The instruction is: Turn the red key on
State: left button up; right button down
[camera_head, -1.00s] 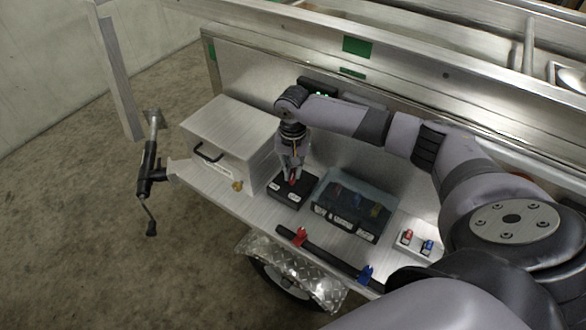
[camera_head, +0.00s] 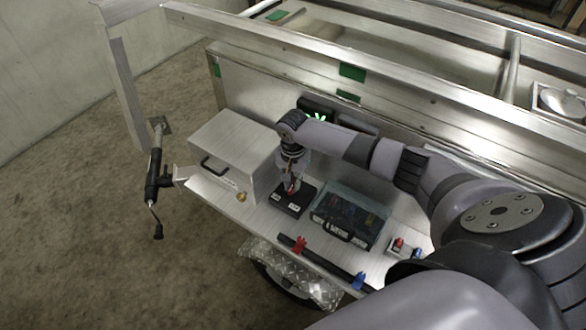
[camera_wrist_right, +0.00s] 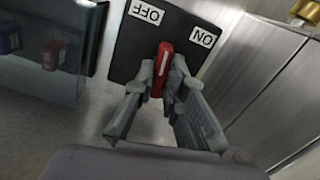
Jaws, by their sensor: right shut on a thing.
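The red key (camera_wrist_right: 162,65) stands on a black switch plate (camera_wrist_right: 128,50) with white OFF and ON labels. In the right wrist view it lies between the labels; I cannot tell which setting it is at. My right gripper (camera_wrist_right: 161,84) is shut on the red key, with a finger on each side of it. In the head view my right gripper (camera_head: 291,186) points down onto the black plate (camera_head: 303,203), largely covering the key. My left gripper is not in view.
A metal box with a black handle (camera_head: 228,152) stands left of the plate. A clear-lidded case (camera_head: 347,212) stands close on its right. Red (camera_head: 299,244) and blue (camera_head: 359,281) levers sit along the front edge. A green light (camera_head: 316,117) shows behind my right arm.

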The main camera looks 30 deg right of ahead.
aim_at(293, 184)
jog(key=m+p, duration=0.1)
jog(key=p, duration=0.1)
jog(key=m+p, duration=0.4)
jog(key=p, duration=0.1)
jog(key=shift+s+r, duration=0.1)
jog(key=shift+r, duration=0.15)
jog(key=m+p, duration=0.2)
jog(key=m, duration=0.1)
jog(key=shift+f+m+p, duration=0.15)
jog(key=shift+m+p, duration=0.15)
jog(key=shift+p, duration=0.05)
jog(key=shift+f+m+p, duration=0.1)
jog(key=shift+m+p, duration=0.5)
jog(key=shift+m, duration=0.5)
jog(key=shift+d, duration=0.1)
jog(key=c, duration=1.6)
grip_release()
jog(key=shift+c, duration=0.2)
notch_tip(293, 184, up, 12)
